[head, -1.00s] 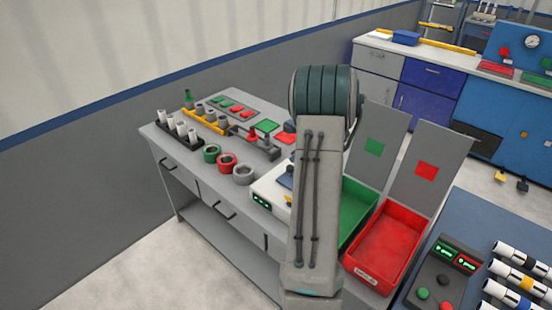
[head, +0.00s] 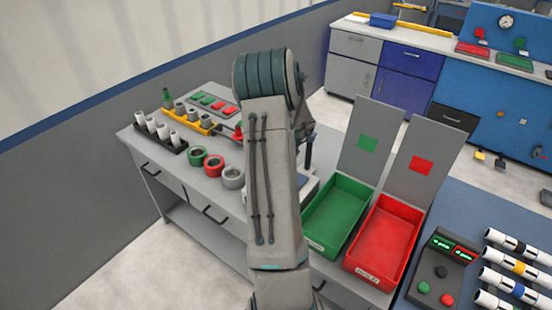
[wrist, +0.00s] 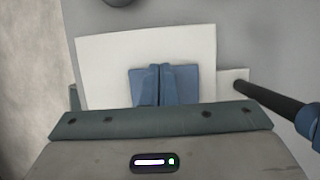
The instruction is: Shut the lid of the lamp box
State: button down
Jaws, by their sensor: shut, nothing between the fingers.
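No thing in view can be told for sure as the lamp box. A white device (head: 308,190) on the grey workbench is mostly hidden behind my arm in the head view. In the wrist view a flat white surface (wrist: 105,65) lies beneath my gripper (wrist: 160,70), with a blue square (wrist: 190,82) on it behind the fingers. The fingers are shut and empty; whether they touch the surface I cannot tell. My gripper is hidden in the head view. A green bin (head: 335,215) and a red bin (head: 385,240) have upright grey panels (head: 372,115) (head: 430,140) behind them.
The grey workbench (head: 150,150) holds ring parts (head: 214,167), a black rack of white tubes (head: 160,133) and a yellow rack (head: 200,120). A dark rod (wrist: 275,100) is close at the right of my gripper. A button box (head: 440,270) and several pipes (head: 515,265) lie at right.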

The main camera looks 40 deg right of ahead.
dwell(0.3)
jog(key=w+a+r+p, duration=0.1)
jog(key=w+a+r, duration=0.1)
jog(key=w+r, duration=0.7)
jog(key=s+a+r+n, duration=0.3)
jog(key=a+r+n, duration=0.3)
jog(key=a+r, duration=0.3)
jog(key=s+a+r+n+g+b, duration=0.1)
jog(key=s+a+r+n, duration=0.2)
jog(key=s+a+n, duration=0.5)
jog(key=s+a+r+n+b, duration=0.15)
jog(key=s+a+n, duration=0.35)
jog(key=a+n, duration=0.6)
jog(key=s+a+f+n, duration=0.1)
jog(key=s+a+n, duration=0.6)
jog(key=s+n, duration=0.2)
jog(key=shift+s+a+h, duration=0.3)
jog(key=shift+s+h, duration=0.1)
jog(key=shift+s, duration=0.4)
